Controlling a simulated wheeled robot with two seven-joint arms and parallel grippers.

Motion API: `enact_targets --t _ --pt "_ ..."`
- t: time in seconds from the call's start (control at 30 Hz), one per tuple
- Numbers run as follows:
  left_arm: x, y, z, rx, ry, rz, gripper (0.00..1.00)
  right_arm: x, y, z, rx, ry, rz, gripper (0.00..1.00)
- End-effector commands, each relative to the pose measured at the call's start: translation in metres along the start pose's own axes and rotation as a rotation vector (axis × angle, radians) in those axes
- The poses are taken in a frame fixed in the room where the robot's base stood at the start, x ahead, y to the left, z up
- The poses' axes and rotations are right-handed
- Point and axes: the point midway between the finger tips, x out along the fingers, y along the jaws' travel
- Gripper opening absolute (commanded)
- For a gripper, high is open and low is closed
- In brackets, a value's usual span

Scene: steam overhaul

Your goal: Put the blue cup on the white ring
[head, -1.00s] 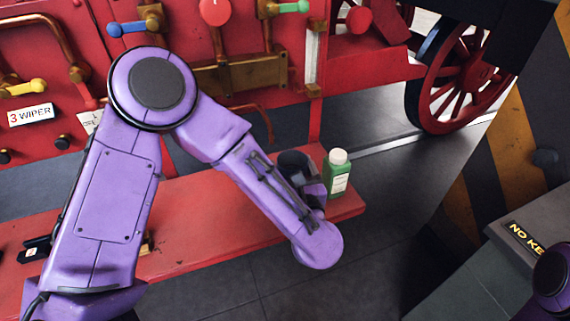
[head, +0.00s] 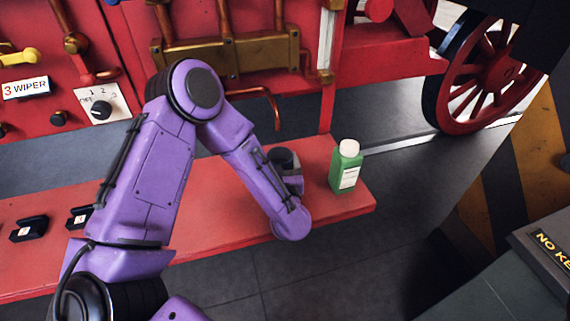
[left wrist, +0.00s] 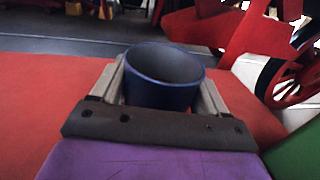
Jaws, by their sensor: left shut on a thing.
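A dark blue cup (left wrist: 163,90) stands upright between the two fingers of my left gripper (left wrist: 162,100) in the left wrist view. The gripper is shut on it, one finger at each side. In the head view the gripper (head: 293,178) is at the right part of the red bench, mostly hidden behind my forearm. The cup (head: 283,157) shows there only as a dark round shape. I cannot tell whether the cup touches the bench. I cannot make out the white ring in either view. My right gripper is not in view.
A green bottle with a white cap (head: 347,167) stands just right of the gripper, near the right end of the red bench (head: 225,225). Black items (head: 29,229) lie on the bench at left. Brass pipes and levers (head: 228,52) line the red wall behind.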

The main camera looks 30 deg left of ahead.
Motion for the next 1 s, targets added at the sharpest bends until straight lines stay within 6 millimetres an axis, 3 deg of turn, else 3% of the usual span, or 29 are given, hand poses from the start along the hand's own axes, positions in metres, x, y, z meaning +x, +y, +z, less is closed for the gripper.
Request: enact_targets --t 0.27,0.3,0.37,0.67,1.0 --pt "0.000 0.000 -0.004 0.000 0.001 0.000 0.24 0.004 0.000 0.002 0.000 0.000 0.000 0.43" --pt "-0.001 0.000 -0.003 0.000 0.001 0.000 0.84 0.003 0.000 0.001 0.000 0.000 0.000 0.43" --pt "-0.001 -0.001 -0.002 0.000 0.001 -0.001 1.00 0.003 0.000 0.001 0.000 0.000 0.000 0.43" --pt "-0.002 -0.001 0.004 0.001 0.001 -0.002 1.00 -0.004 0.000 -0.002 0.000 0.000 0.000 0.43" --pt "-0.085 -0.002 -0.002 0.002 0.000 -0.008 1.00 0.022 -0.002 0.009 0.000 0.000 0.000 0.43"
